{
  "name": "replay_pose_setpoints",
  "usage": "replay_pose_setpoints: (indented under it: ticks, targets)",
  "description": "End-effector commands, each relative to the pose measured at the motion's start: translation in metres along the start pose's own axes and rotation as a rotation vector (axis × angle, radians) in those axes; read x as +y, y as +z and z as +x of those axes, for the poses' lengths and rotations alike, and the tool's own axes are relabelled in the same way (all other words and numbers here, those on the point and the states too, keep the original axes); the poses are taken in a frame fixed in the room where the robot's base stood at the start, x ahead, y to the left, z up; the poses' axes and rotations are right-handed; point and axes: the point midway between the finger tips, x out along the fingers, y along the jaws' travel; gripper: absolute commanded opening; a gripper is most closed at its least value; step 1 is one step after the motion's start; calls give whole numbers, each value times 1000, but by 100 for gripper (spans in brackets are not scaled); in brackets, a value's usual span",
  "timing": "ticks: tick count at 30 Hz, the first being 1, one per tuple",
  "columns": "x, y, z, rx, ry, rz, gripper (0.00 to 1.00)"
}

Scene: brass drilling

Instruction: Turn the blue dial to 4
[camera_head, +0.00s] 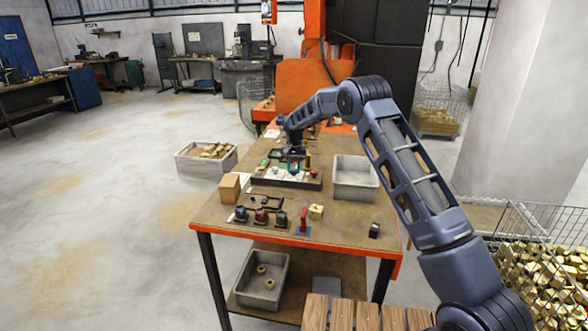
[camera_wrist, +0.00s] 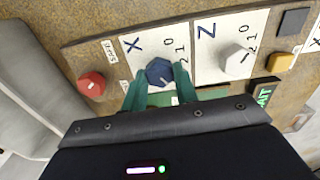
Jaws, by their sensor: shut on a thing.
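The blue dial (camera_wrist: 159,70) is a dark blue faceted knob on a white plate marked X (camera_wrist: 141,32), in the wrist view. A short pale line shows on its face. The numbers 0, 1 and 2 are readable beside it; a 4 is not in sight. My gripper (camera_wrist: 158,80) has its teal fingers on both sides of the dial and is shut on it. In the head view my gripper (camera_head: 293,158) is over the panel on the table, and the dial cannot be made out there.
A white knob (camera_wrist: 238,60) on a Z plate is to the right of the dial. A red knob (camera_wrist: 91,84) is to the left. A yellow button (camera_wrist: 281,62) and a lit green sign (camera_wrist: 262,92) are farther right. A grey bin (camera_head: 355,187) stands beside the panel.

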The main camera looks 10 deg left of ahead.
Motion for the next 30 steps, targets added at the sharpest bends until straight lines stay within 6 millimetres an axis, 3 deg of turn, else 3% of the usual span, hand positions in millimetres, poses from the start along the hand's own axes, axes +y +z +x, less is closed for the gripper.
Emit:
replay_pose_setpoints:
  ticks: [9,10,13,23,30]
  targets:
    - [0,-1,-1,3,-2,1,6]
    - [0,-1,-1,3,-2,1,33]
    - [0,-1,-1,2,-1,1,51]
    - [0,0,-3,1,-1,1,51]
    - [0,0,-32,2,-2,1,51]
